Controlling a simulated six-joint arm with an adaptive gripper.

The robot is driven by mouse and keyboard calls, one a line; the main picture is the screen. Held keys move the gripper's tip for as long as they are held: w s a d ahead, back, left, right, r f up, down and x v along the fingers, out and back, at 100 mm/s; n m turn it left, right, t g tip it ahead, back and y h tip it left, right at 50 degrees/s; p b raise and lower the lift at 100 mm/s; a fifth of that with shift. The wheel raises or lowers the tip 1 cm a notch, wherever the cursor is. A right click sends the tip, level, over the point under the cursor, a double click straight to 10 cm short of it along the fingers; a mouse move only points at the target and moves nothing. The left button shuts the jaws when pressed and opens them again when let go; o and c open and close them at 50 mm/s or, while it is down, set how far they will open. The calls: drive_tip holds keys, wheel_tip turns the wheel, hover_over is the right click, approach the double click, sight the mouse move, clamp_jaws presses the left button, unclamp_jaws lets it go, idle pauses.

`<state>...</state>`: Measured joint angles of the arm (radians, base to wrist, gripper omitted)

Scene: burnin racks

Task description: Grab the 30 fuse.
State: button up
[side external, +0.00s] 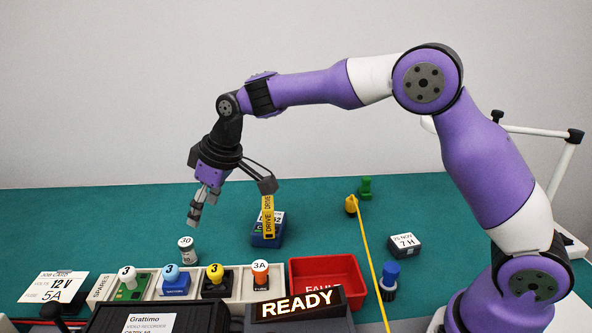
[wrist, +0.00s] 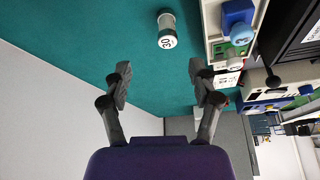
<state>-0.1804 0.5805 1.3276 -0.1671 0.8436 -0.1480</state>
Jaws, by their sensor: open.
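The 30 fuse (side external: 187,250) is a small cylinder with a white cap marked 30. It stands on the green mat behind the row of spares. In the wrist view the 30 fuse (wrist: 167,30) shows at the top, beyond the fingertips, with its label facing me. My gripper (side external: 196,215) is open and empty, above the mat and just behind the fuse in the side view. In the wrist view my gripper (wrist: 163,85) has its two fingers spread wide with nothing between them.
The spares rack (side external: 142,293) holds several coloured parts in front of the fuse. A red tray (side external: 327,270), a blue block (side external: 266,237), a dark box marked 7H (side external: 404,246) and a job card (side external: 53,287) stand around. A READY sign (side external: 298,304) is at the front. The mat's back left is clear.

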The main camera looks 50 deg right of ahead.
sight(190, 242)
drive_tip(key=x, duration=0.6)
drive_tip(key=shift+w+a+f, duration=0.1)
drive_tip(key=shift+w+a, duration=0.15)
drive_tip(key=shift+a, duration=0.1)
drive_tip(key=x, duration=0.5)
drive_tip(key=shift+a+f, duration=0.35)
drive_tip(key=shift+f, duration=0.05)
clamp_jaws()
